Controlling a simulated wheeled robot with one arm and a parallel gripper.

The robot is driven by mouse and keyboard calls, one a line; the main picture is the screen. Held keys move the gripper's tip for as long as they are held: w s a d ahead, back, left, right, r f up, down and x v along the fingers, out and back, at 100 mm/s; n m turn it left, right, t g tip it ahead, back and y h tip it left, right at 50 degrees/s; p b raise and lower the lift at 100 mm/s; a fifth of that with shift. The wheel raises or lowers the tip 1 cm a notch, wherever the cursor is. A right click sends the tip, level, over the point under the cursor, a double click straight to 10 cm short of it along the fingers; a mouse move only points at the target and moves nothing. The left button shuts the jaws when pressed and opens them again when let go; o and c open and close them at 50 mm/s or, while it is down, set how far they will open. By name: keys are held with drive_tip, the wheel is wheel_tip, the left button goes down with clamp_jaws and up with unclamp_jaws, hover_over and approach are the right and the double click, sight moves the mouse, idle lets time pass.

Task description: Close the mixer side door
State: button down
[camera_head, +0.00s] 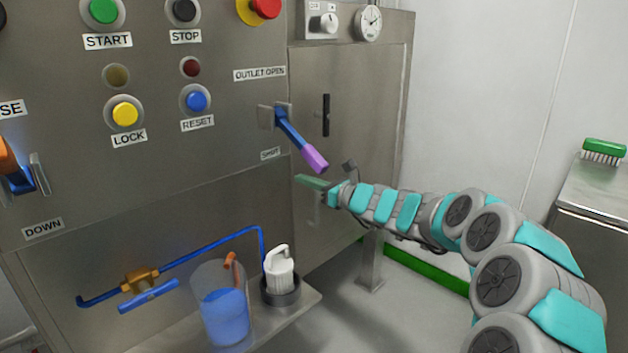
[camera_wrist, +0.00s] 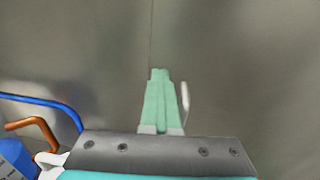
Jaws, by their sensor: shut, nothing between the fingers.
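The mixer side door (camera_head: 366,130) is a grey metal panel on the mixer's right side, with a black upright handle (camera_head: 326,115). It looks about flush with the mixer body; I cannot tell whether a small gap is left. My gripper (camera_head: 309,182) is shut and empty, its green fingers in front of the door's lower left part, below the handle. In the wrist view my gripper (camera_wrist: 160,75) points at a grey metal surface with a thin vertical seam (camera_wrist: 151,35). Whether the fingertips touch the metal cannot be told.
A blue lever with a purple grip (camera_head: 314,158) juts out just above my gripper. Below left, a shelf (camera_head: 300,304) carries a beaker of blue liquid (camera_head: 224,315) and a white-topped container (camera_head: 280,272). A steel cabinet with a green brush (camera_head: 604,148) stands at right.

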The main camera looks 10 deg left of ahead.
drive_tip(key=shift+w+r, duration=0.15)
drive_tip(key=shift+r, duration=0.35)
drive_tip(key=s+a+f+v, duration=0.1)
drive_tip(key=s+v, duration=0.1)
drive_tip(key=v, duration=1.2)
drive_tip(key=s+a+n+g, duration=0.2)
drive_tip(key=s+n+g, duration=0.15)
drive_tip(key=s, duration=0.25)
drive_tip(key=s+a+n+g, duration=0.2)
drive_tip(key=s+a+n, duration=0.1)
drive_tip(key=s+n, duration=0.3)
drive_tip(key=s+d+f+n+g+h, duration=0.1)
drive_tip(key=s+f+n+g+h, duration=0.15)
drive_tip(key=s, duration=0.45)
drive_tip(key=s+d+f+n+g+h, duration=0.15)
drive_tip(key=s+n, duration=0.25)
drive_tip(key=s, duration=0.4)
drive_tip(key=s+d+f+n+h, duration=0.3)
drive_tip(key=s+d+f+h, duration=0.2)
drive_tip(key=s+d, duration=0.4)
drive_tip(key=s+d+f+n+h, duration=0.4)
drive_tip(key=s+d, duration=0.5)
drive_tip(key=d, duration=0.6)
wheel_tip(320, 180, down, 2)
drive_tip(key=h, duration=0.2)
drive_tip(key=shift+s+f+n+g+h+b, duration=0.2)
drive_tip(key=shift+s+n+g+h+b, duration=0.1)
drive_tip(key=shift+s+g+h+b, duration=0.1)
